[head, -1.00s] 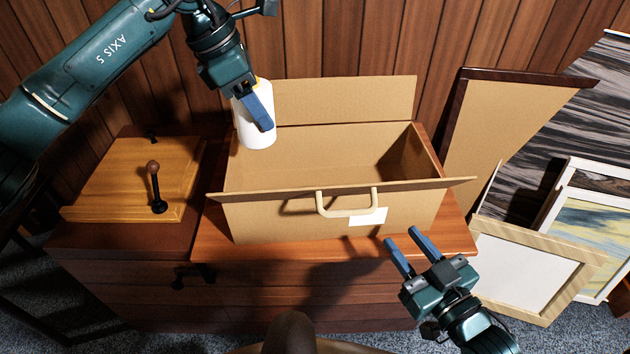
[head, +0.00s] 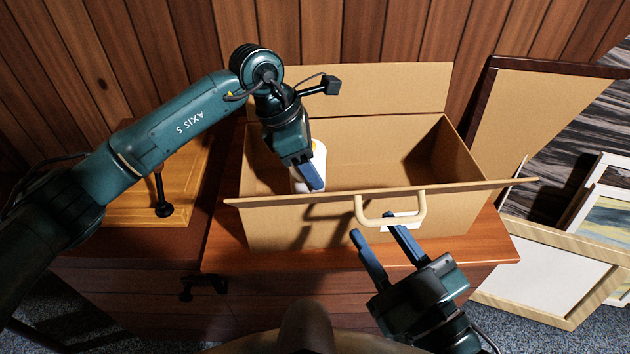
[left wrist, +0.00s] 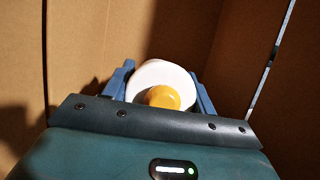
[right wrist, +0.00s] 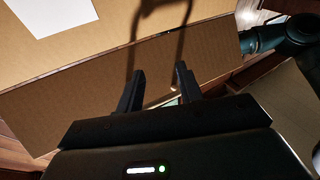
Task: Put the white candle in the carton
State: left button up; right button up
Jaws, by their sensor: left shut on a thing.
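The white candle (head: 319,160) is upright, with a yellow-orange top that shows in the left wrist view (left wrist: 163,97). My left gripper (head: 312,178) is shut on the candle and holds it inside the left part of the open carton (head: 300,216). The front wall hides the candle's lower end, so I cannot tell whether it touches the carton's floor. Cardboard walls surround the candle in the left wrist view. My right gripper (head: 378,240) is open and empty, just in front of the carton's front wall and below its handle. Its fingers also show apart in the right wrist view (right wrist: 160,88).
The carton's beige handle (head: 390,217) and front flap stick out toward me. The carton stands on a wooden cabinet (head: 480,245). A wooden board with a dark knobbed handle (head: 163,195) lies at left. Framed pictures (head: 545,270) lean at right.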

pick_arm(q)
notch_tip(320, 180, down, 4)
jog(key=shift+r+b, duration=0.1)
jog(key=shift+b, duration=0.45)
jog(key=shift+r, duration=0.1)
pick_arm(e)
jog(key=shift+a, duration=0.1)
pick_arm(q)
jog(key=o, duration=1.2)
jog(key=shift+o, duration=0.2)
